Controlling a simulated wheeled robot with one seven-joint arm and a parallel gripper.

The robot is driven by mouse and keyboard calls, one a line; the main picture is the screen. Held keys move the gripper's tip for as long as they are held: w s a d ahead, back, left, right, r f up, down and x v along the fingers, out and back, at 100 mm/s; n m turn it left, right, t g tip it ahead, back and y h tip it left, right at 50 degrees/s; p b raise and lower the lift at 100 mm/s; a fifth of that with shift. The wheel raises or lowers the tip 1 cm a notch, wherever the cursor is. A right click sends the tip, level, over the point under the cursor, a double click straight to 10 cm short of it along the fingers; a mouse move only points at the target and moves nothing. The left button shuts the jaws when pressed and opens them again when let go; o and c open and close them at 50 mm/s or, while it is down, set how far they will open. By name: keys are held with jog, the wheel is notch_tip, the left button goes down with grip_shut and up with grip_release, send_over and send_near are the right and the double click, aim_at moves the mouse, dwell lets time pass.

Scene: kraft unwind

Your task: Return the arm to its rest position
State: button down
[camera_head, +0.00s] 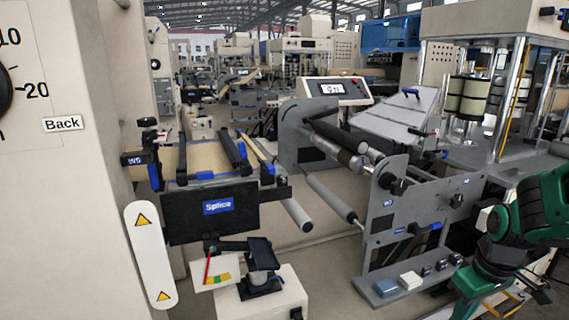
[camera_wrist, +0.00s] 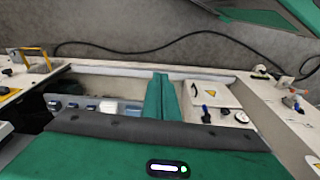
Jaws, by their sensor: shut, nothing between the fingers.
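My green arm (camera_head: 525,235) is at the lower right of the head view, folded beside the unwind stand. My gripper's end cannot be made out there. In the wrist view my gripper (camera_wrist: 163,97) shows as two green fingers close together, shut and empty. The fingers stand over a recessed opening in a pale machine top and appear to touch nothing. How far they are above it I cannot tell.
The grey unwind stand (camera_head: 415,220) is left of my arm, with small boxes (camera_head: 398,283) on its lower ledge. The splice table (camera_head: 210,205) stands further left. In the wrist view a white plate with a warning triangle (camera_wrist: 217,97) and a black cable (camera_wrist: 150,48) are near the fingers.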

jog(key=s+d+r+m, duration=0.1)
jog(key=s+r+m, duration=0.3)
jog(key=s, duration=0.3)
jog(key=s+d+r+m+g, duration=0.1)
jog(key=s+d+r+m, duration=0.1)
jog(key=s+r+m, duration=0.2)
jog(key=s+m, duration=0.1)
jog(key=s, duration=0.2)
jog(key=shift+m, duration=0.3)
jog(key=shift+w+f, duration=0.2)
jog(key=shift+w, duration=0.35)
